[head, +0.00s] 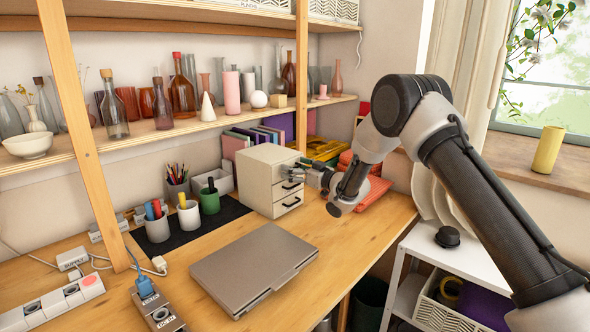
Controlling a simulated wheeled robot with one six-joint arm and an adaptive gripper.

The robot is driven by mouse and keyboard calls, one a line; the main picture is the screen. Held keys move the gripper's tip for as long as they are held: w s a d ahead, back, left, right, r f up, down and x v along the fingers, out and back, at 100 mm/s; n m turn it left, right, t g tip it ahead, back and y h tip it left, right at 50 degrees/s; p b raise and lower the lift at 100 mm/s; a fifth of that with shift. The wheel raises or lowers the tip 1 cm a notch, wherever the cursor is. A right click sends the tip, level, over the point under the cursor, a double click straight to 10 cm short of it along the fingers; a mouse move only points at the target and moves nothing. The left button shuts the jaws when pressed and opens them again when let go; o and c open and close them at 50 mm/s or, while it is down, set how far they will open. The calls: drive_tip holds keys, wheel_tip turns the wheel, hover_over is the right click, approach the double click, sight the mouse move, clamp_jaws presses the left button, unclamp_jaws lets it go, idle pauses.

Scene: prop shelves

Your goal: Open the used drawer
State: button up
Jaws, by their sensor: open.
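A small cream drawer unit (254,182) stands on the wooden desk in the head view. Any label is too small to read, so I cannot tell which one is the used drawer. My gripper (296,171) is open at the front of the unit, close to the upper drawer. It partly covers the upper part of the front. I cannot tell whether its fingers touch the handle.
A closed grey laptop (254,270) lies in front of the unit. Pen cups (209,203) stand on a black mat to its left. Red folded items (372,192) lie behind my arm. Shelves of bottles (162,105) are above. The desk right of the laptop is clear.

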drive_tip(key=shift+w+a, duration=0.1)
clamp_jaws()
idle(0.4)
